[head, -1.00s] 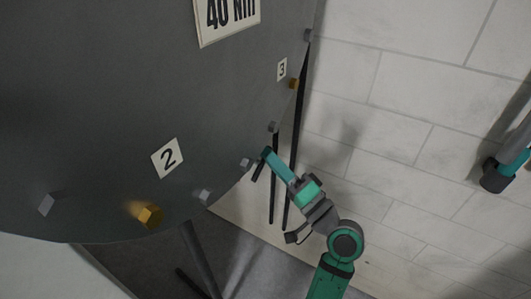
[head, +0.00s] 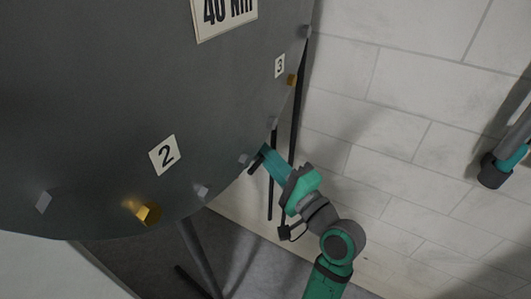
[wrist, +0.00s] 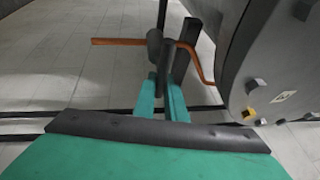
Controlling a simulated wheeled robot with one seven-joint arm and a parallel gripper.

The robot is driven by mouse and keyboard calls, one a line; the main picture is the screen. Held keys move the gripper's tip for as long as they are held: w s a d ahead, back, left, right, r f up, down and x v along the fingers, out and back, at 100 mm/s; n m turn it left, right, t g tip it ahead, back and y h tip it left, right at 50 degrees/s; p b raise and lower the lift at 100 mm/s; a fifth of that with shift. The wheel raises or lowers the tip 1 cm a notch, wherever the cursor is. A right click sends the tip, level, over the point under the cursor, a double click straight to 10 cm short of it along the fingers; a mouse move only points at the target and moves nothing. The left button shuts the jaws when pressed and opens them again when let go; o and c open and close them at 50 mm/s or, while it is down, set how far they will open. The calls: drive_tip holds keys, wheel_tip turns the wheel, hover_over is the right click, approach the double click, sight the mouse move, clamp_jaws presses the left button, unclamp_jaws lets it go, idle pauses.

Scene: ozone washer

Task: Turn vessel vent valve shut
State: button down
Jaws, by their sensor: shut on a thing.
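In the head view, my gripper (head: 262,158) is at the lower right edge of the large grey vessel (head: 110,90). The bar does not show there.
The vessel's rim carries grey bolts and yellow bolts, one (head: 147,213) near the label 2 (head: 164,154). Dark legs (head: 200,255) stand below it.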

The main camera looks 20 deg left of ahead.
idle(0.3)
drive_tip(key=c, duration=1.8)
unclamp_jaws()
drive_tip(key=shift+d, duration=0.1)
drive_tip(key=v, duration=1)
drive_tip(key=shift+s+d+f, duration=0.15)
drive_tip(key=shift+s+d, duration=0.1)
